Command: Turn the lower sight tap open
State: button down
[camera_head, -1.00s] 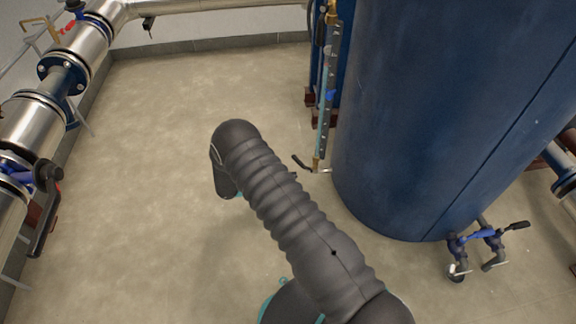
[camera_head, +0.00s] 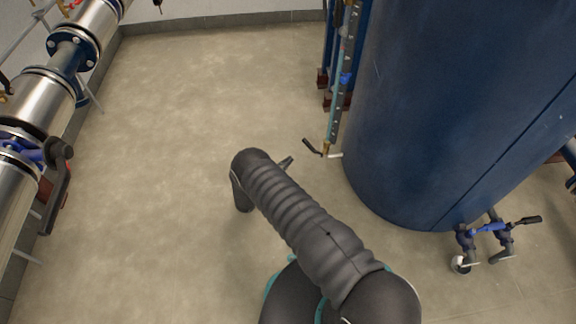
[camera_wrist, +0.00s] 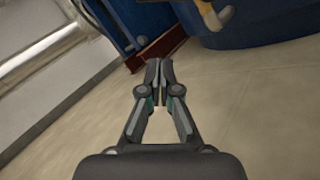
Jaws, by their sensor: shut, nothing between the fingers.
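The lower sight tap (camera_head: 326,149) is a small brass fitting at the foot of the sight tube, with a dark lever (camera_head: 311,146) pointing up-left and a pale spout to the right. In the wrist view, brass and pale metal parts (camera_wrist: 212,14), probably this tap, are cut off by the top edge. My gripper (camera_wrist: 158,72) is shut and empty, its tips below and left of those parts and apart from them. In the head view, only a bit of my gripper (camera_head: 286,163) shows beyond my dark arm, left of and below the tap.
The sight tube (camera_head: 343,90) stands upright against the large blue tank (camera_head: 450,110). Two valves with blue and black handles (camera_head: 490,228) sit low at the tank's right. Steel pipework (camera_head: 40,100) runs along the left wall. The floor between is clear.

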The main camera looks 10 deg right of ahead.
aim_at(312, 148)
jog(key=w+d+r+p, duration=0.1)
jog(key=d+r, duration=0.3)
jog(key=d, duration=0.1)
jog(key=shift+w+d+r, duration=0.15)
jog(key=shift+w+r, duration=0.05)
jog(key=shift+r, duration=0.05)
